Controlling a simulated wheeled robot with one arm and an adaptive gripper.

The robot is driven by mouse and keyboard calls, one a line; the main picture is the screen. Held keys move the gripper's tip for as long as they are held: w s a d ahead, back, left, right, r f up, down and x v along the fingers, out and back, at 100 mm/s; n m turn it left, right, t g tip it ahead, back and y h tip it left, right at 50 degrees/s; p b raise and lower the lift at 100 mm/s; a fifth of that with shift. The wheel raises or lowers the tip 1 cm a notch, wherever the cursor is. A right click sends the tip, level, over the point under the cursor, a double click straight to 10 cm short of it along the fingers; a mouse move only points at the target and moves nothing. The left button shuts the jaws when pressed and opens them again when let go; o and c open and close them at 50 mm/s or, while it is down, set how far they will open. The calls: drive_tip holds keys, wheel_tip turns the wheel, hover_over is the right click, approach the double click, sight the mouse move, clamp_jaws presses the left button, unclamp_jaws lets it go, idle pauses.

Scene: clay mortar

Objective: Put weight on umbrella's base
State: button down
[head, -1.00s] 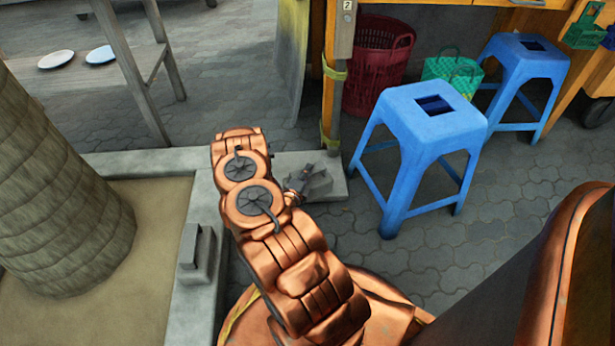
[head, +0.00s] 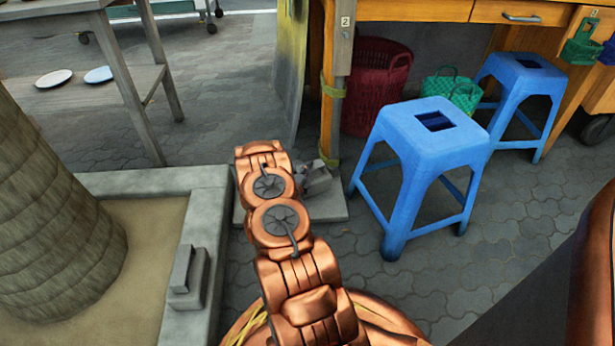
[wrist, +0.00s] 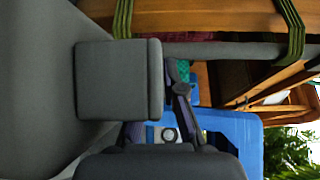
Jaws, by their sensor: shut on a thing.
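The umbrella's base (head: 330,208) is a pale grey slab on the paving right of the planter corner, partly hidden behind my arm. A grey weight (head: 317,178) shows over it, just right of my wrist. My gripper (wrist: 165,128) is shut on this weight, which shows as a grey block in the wrist view (wrist: 120,80). I cannot tell whether the weight touches the slab. A second grey weight (head: 187,278) sits on the planter's ledge, left of my arm. My arm hides most of the gripper in the head view.
An orange post (head: 331,110) with green straps stands behind the base. A blue stool (head: 425,150) is close on the right, with another blue stool (head: 520,85) beyond. A red basket (head: 375,90) and green basket (head: 452,90) stand behind. The planter wall (head: 205,230) is on the left.

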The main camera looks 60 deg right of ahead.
sight(308, 178)
drive_tip(key=shift+w+d+r, duration=0.25)
drive_tip(key=shift+d, duration=0.05)
drive_tip(key=shift+f+b, duration=1.3)
drive_tip(key=shift+f, duration=0.45)
drive_tip(key=c, duration=1.3)
unclamp_jaws()
drive_tip(key=shift+f, duration=0.2)
drive_tip(key=shift+a, duration=0.1)
